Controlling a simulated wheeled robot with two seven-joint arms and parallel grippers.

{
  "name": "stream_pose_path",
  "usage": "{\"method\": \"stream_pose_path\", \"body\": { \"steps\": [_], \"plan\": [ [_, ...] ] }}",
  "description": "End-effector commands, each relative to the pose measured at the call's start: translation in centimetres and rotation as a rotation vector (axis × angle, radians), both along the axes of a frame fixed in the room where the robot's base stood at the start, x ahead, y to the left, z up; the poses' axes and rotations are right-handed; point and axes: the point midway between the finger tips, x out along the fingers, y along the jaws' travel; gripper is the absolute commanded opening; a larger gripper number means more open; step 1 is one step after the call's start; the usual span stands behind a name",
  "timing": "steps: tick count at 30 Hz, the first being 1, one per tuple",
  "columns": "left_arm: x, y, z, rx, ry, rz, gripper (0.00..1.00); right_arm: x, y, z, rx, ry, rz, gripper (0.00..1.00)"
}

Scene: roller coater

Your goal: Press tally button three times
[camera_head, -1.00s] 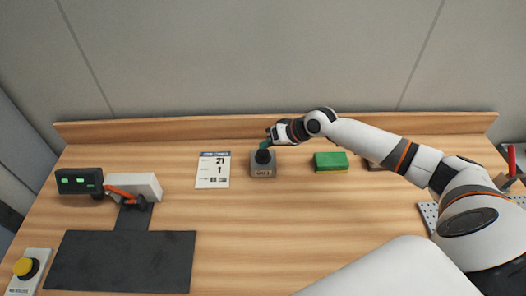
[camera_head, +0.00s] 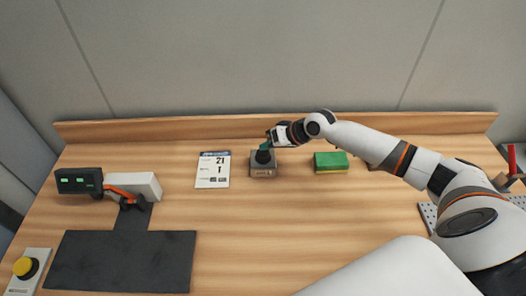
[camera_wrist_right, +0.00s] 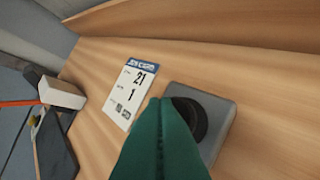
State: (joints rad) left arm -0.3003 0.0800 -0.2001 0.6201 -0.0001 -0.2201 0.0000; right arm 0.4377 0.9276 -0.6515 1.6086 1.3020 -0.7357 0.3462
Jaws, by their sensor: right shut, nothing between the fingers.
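The tally button is a black round knob (camera_head: 262,157) on a small grey box (camera_head: 263,171) at the back middle of the bench. A label on the box's front face is too small to read now. My right gripper (camera_head: 267,146) is shut and empty, its green fingertips pointing down at the black knob. In the right wrist view the green fingers (camera_wrist_right: 163,140) lie together and cover part of the knob (camera_wrist_right: 190,118). I cannot tell whether they touch it or press it. My left gripper is not in view.
A card (camera_head: 213,169) reading 21 and 1 lies left of the box. A green and yellow sponge (camera_head: 330,162) is to its right. A display device (camera_head: 80,181), a dark mat (camera_head: 122,262) and a yellow button (camera_head: 25,267) are at left. A ledge (camera_head: 190,129) runs behind.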

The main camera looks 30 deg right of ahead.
Motion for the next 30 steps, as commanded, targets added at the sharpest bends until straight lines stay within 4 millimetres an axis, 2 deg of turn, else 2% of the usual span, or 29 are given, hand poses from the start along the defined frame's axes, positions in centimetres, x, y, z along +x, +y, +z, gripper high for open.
{"method": "stream_pose_path", "body": {
  "steps": [30],
  "plan": [
    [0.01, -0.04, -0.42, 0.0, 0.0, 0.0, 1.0, 0.0, -0.01, -0.81, -0.001, 0.0, 0.001, 0.0]
  ]
}}
